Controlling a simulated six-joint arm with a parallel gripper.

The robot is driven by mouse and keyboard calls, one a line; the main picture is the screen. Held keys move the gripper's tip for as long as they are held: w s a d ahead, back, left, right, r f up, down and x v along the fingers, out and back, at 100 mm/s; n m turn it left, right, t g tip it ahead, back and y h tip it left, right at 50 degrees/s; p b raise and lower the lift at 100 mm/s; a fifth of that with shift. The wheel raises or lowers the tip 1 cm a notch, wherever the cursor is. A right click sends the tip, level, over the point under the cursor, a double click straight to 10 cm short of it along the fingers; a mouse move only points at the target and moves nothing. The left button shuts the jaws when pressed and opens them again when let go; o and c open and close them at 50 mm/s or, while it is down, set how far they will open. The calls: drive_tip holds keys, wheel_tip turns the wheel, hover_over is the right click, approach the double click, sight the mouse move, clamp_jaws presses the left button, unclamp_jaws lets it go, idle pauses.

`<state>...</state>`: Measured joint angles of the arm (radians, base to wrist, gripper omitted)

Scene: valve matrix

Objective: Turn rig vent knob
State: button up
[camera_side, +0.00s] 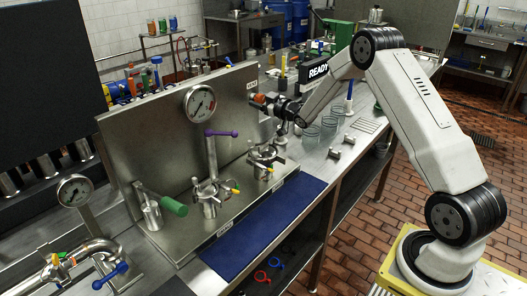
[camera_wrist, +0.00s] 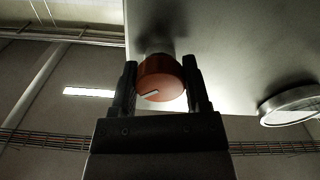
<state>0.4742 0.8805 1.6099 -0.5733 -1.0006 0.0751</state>
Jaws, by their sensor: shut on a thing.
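The vent knob (camera_wrist: 160,82) is a round red-orange knob with a pale pointer mark, on a short metal stem from the steel panel. In the wrist view it sits between the two fingers of my gripper (camera_wrist: 160,90), one finger on each side. The pale mark slants, its right end a little higher than its left. In the side view the orange knob (camera_side: 259,98) shows at the right end of the upright steel panel (camera_side: 150,125). My gripper (camera_side: 272,103) reaches it from the right and is shut on it.
A pressure gauge (camera_side: 200,103) is on the panel left of the knob. Below stand valves with a purple lever (camera_side: 221,133) and a green handle (camera_side: 174,206). A blue mat (camera_side: 262,230) lies in front. Glass beakers (camera_side: 310,135) stand right of my gripper.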

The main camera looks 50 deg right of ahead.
drive_tip(key=m, duration=0.3)
drive_tip(key=shift+m, duration=2.2)
drive_tip(key=o, duration=1.3)
drive_tip(key=shift+s, duration=0.1)
drive_tip(key=shift+s, duration=3.8)
drive_tip(key=shift+a, duration=0.1)
